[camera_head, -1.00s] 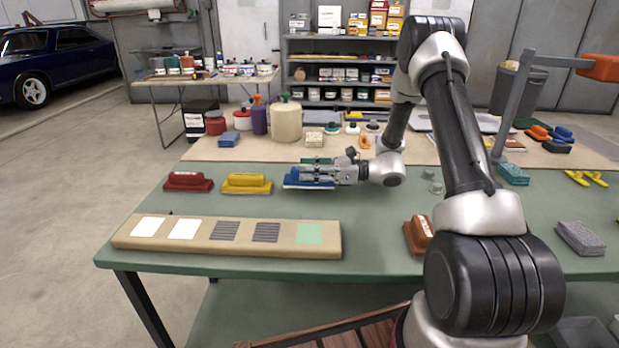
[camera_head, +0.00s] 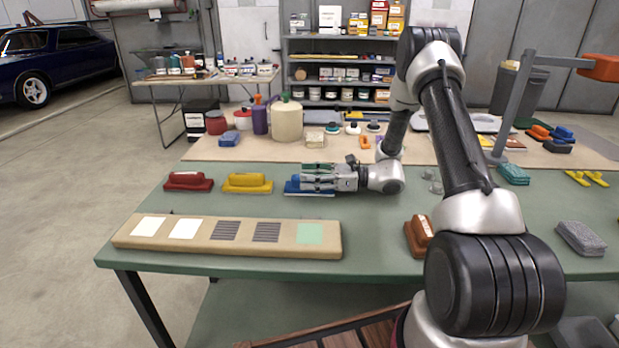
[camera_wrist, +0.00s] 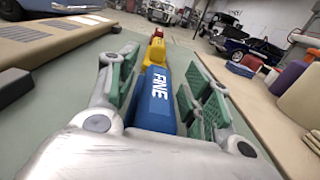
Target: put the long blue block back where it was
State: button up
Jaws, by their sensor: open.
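The long blue block (camera_head: 294,187) lies on the green table, to the right of the yellow block (camera_head: 247,183) and the red block (camera_head: 188,181). My gripper (camera_head: 306,178) is at the blue block from the right and partly hides it. In the wrist view the blue block (camera_wrist: 157,100), marked "FINE", lies between the green-padded fingers of my gripper (camera_wrist: 165,88). The fingers are open, with a gap visible at the right side. The yellow block (camera_wrist: 156,55) shows beyond it.
A tan board (camera_head: 190,245) with white, dark and green patches lies along the table's front edge. A brown block (camera_head: 418,236) lies to its right. Bottles and a cream jug (camera_head: 287,121) stand behind. The table between board and blocks is clear.

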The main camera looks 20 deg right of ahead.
jog(key=v, duration=1.2)
jog(key=s+a+r+n+g+h, duration=0.3)
jog(key=s+r+n, duration=0.2)
jog(key=s+r, duration=0.2)
jog(key=s+a+r+n+g+h, duration=0.2)
jog(key=s+r+n+g+h, duration=0.25)
jog(key=s+r, duration=0.2)
jog(key=s+d+r+n+t+h, duration=0.3)
jog(key=s+d+r+n+h, duration=0.1)
jog(key=s, duration=0.4)
jog(key=s+d+r+n+t+h, duration=0.3)
jog(key=s+d+r+n+h, duration=0.1)
jog(key=s+n, duration=0.4)
jog(key=shift+s+d+h, duration=0.25)
jog(key=shift+s+h, duration=0.15)
jog(key=shift+h, duration=0.45)
jog(key=shift+r, duration=0.1)
